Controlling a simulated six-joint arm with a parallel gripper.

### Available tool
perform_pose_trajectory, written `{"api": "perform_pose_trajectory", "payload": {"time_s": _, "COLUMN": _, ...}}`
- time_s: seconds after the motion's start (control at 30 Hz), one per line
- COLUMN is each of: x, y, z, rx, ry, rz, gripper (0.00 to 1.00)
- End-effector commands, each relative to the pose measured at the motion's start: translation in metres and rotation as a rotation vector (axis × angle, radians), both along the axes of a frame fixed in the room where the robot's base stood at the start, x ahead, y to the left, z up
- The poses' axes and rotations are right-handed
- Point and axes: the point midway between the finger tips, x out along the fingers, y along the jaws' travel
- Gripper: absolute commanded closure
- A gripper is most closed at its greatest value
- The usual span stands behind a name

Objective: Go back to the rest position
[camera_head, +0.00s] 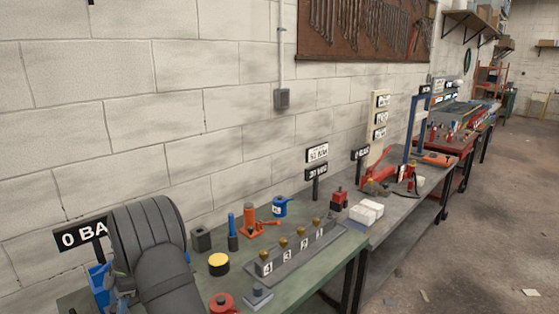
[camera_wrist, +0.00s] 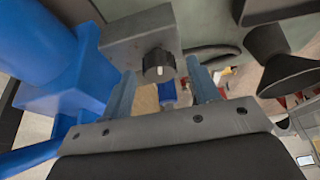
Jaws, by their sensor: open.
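My gripper (camera_wrist: 160,90) shows in the wrist view with its two grey-blue fingers apart. A dark round knob on a grey block (camera_wrist: 122,38) shows beyond and between the fingertips; I cannot tell whether they touch it. A large blue body (camera_wrist: 50,60) fills the left of the wrist view, close beside the left finger. My gripper cannot be clearly made out there.
The green bench (camera_head: 332,262) holds a numbered rail (camera_head: 300,258), an orange jack (camera_head: 250,220), a blue can (camera_head: 279,206), a yellow-topped cylinder (camera_head: 218,264) and a red round part (camera_head: 222,303). A brick wall stands behind. Open floor (camera_head: 480,250) lies at right.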

Motion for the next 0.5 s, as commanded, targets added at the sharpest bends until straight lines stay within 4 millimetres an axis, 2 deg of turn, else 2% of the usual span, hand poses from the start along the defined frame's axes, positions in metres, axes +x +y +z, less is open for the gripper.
{"api": "perform_pose_trajectory", "payload": {"time_s": 0.17, "x": 0.005, "y": -0.004, "z": 0.016, "rx": 0.002, "ry": -0.002, "rz": 0.000, "gripper": 0.45}}
{"api": "perform_pose_trajectory", "payload": {"time_s": 0.5, "x": 0.023, "y": -0.023, "z": 0.076, "rx": 0.002, "ry": -0.003, "rz": 0.001, "gripper": 0.45}}
